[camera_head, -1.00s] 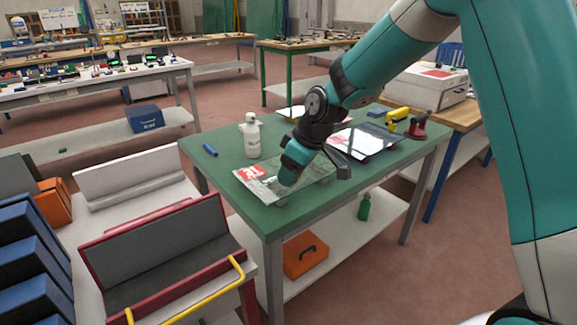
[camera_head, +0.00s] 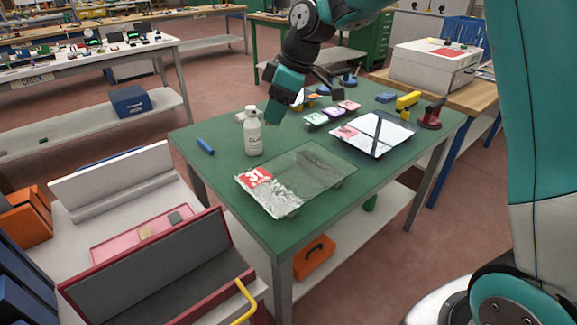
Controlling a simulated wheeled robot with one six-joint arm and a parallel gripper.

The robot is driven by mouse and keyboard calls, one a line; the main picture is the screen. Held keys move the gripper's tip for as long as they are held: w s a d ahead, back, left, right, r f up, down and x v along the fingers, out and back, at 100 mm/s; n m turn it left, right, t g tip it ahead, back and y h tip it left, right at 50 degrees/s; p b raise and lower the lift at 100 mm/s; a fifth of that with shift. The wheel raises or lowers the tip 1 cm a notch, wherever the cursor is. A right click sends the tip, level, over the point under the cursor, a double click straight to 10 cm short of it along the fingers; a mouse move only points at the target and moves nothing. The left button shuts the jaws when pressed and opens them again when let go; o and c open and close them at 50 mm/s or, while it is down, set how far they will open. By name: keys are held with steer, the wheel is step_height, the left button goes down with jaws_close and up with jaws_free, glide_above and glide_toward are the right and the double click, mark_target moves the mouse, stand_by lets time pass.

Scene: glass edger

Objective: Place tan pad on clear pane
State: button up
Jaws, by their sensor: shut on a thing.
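My gripper (camera_head: 274,115) is above the back of the green table, just right of the white bottle. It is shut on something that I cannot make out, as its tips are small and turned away. A see-through pane (camera_head: 318,163) lies on the table in front, with a red and white patch and silvery glare at its left end. A small tan pad (camera_head: 145,233) lies in the pink tray (camera_head: 112,248) at the lower left, beside a grey pad (camera_head: 174,217). My gripper is well apart from the pane and the tray.
A white bottle (camera_head: 253,135) stands close to my gripper. A shiny pane (camera_head: 376,134) lies to the right, with several coloured blocks (camera_head: 332,112) behind it. A yellow tool (camera_head: 407,102) and a red-based tool (camera_head: 431,115) stand at the right edge. A blue item (camera_head: 205,146) lies left.

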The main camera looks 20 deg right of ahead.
mark_target(274, 189)
step_height(274, 189, down, 20)
steer(key=shift+d+r+p, duration=0.1)
steer(key=shift+r+p, duration=0.05)
steer(key=shift+p, duration=0.35)
steer(key=shift+f, duration=0.2)
steer(key=o, duration=0.9)
steer(key=shift+r, duration=0.1)
steer(key=shift+r, duration=0.1)
steer(key=b+v, duration=0.1)
steer(key=v, duration=1)
steer(key=s+a+r+m+g, duration=0.1)
steer(key=s+a+r, duration=0.25)
steer(key=s, duration=0.35)
steer(key=s+a+r+m, duration=0.2)
steer(key=s+a+r, duration=0.1)
steer(key=s+r, duration=0.3)
steer(key=s+m, duration=0.1)
steer(key=s, duration=0.4)
steer(key=s+a, duration=0.1)
steer(key=s, duration=0.4)
steer(key=s+a+r+m+g, duration=0.1)
steer(key=s, duration=0.4)
steer(key=shift+s+m, duration=0.3)
steer(key=shift+s, duration=0.1)
